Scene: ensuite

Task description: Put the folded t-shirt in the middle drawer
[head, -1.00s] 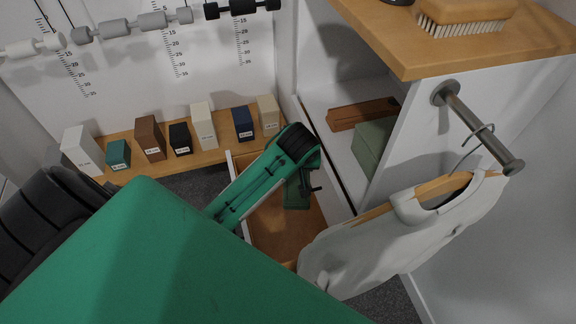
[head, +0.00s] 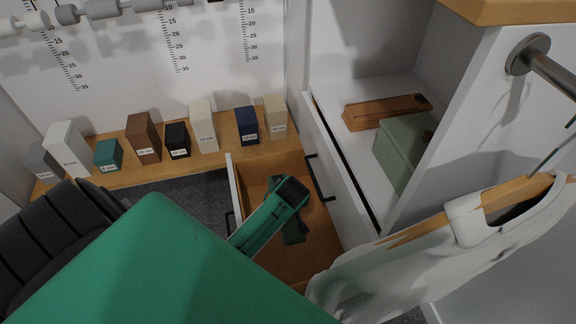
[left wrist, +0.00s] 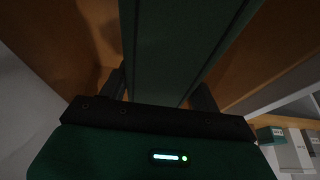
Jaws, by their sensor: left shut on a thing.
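An open wooden drawer (head: 318,240) juts out from the white cabinet, with its white front on the left. I cannot tell from this angle whether it is the middle one. My left arm reaches down over it, and my left gripper (head: 290,208) is low over or inside the drawer. In the left wrist view the gripper (left wrist: 162,92) is shut on a dark green, flat, folded thing (left wrist: 185,45), which looks like the folded t-shirt. Its dark green end (head: 295,230) shows in the head view against the drawer's bottom. Whether it touches the bottom is unclear. My right gripper is out of view.
A grey-white garment (head: 440,255) hangs on a wooden hanger beside the drawer's right side. A sage green box (head: 400,145) and a brown wooden piece (head: 385,110) lie in the cabinet compartment above. A wooden shelf (head: 170,168) with several labelled blocks runs along the back wall.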

